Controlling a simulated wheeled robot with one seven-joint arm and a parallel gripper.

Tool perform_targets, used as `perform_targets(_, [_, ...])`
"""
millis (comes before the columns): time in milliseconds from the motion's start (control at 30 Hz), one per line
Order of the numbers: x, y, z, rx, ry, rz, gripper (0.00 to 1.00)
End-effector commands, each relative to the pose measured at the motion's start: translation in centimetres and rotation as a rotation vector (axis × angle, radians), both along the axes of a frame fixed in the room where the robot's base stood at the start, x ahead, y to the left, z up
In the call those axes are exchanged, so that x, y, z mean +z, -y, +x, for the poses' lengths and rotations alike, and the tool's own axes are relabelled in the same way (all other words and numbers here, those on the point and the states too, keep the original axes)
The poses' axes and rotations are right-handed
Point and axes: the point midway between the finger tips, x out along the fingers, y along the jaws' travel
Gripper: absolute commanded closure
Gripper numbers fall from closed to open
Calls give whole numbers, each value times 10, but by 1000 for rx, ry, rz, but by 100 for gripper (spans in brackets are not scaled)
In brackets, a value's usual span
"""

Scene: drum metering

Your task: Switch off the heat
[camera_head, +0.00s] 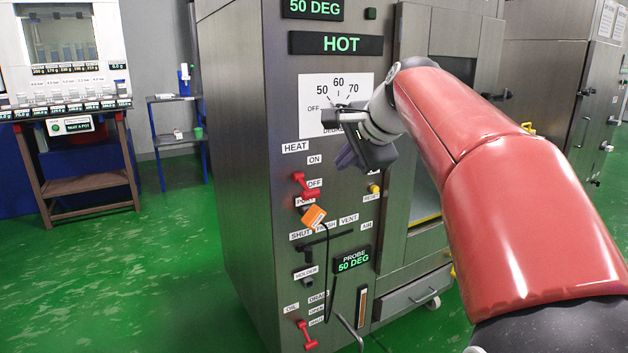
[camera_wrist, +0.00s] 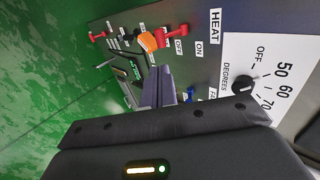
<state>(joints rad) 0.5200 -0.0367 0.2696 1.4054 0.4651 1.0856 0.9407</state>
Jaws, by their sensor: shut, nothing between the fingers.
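The heat switch is a red lever (camera_head: 304,186) on the steel cabinet's front panel, below the HEAT label (camera_head: 295,147). It also shows in the wrist view (camera_wrist: 161,37). The ON label (camera_head: 314,159) is above the OFF label (camera_head: 314,183). The lever's tip points up and left from its base, and sits at about the height of OFF. My gripper (camera_head: 346,158) is shut and empty, up and right of the lever and apart from it. In the wrist view its dark fingers (camera_wrist: 160,75) point towards the panel, near the orange block.
An orange block (camera_head: 313,216) with a dark cable hangs just below the lever. A temperature dial plate (camera_head: 322,90) is above, partly hidden by my wrist. Another red lever (camera_head: 306,335) is low down. The HOT display (camera_head: 336,43) is lit. Green floor (camera_head: 150,270) is clear at left.

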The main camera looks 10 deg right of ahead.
Motion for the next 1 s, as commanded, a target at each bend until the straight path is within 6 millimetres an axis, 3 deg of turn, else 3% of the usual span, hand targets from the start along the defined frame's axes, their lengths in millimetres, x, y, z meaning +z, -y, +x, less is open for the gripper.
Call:
perform_targets(167, [-16,-5,15,1,-3,3,100])
perform_targets(633, [-80,-27,80,2,-2,0,100])
perform_targets(1000, [-94,-32,95,1,2,-2,100])
